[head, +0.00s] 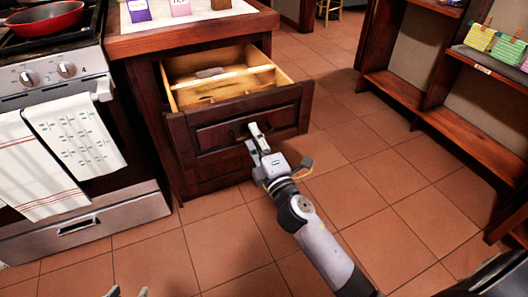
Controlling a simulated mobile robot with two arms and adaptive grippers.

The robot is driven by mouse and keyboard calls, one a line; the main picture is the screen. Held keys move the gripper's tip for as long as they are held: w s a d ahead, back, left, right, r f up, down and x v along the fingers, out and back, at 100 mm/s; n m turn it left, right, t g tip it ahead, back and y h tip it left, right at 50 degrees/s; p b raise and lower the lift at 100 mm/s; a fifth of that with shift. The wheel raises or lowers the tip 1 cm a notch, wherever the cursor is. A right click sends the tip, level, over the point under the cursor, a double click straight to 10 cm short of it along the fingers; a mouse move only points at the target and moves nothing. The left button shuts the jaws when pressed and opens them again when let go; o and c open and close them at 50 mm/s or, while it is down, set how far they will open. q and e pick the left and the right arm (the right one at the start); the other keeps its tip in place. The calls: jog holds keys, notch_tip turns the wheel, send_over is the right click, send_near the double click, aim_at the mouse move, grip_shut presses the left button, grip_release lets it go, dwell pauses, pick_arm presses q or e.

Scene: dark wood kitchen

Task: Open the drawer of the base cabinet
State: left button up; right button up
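The dark wood base cabinet (150,95) stands left of centre, beside the stove. Its top drawer (185,131) is pulled out, and its light wood inside with dividers and a small grey item shows. A dark handle sits on the drawer's front panel. My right gripper (257,137) is at that handle, in front of the panel. Its fingers overlap the handle, and I cannot tell whether they are closed on it. Only the tips of my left gripper (127,292) show at the bottom edge, apart from each other, far from the drawer.
A stove (50,75) with a red pan (45,20) and hanging towels (75,135) stands at the left. A dark wood shelf (465,125) stands at the right. Coloured packets stand on the cabinet's top. The tiled floor (375,180) between is clear.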

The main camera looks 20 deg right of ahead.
jog(key=s+f, duration=0.2)
jog(key=s, duration=0.9)
jog(key=shift+d, duration=0.2)
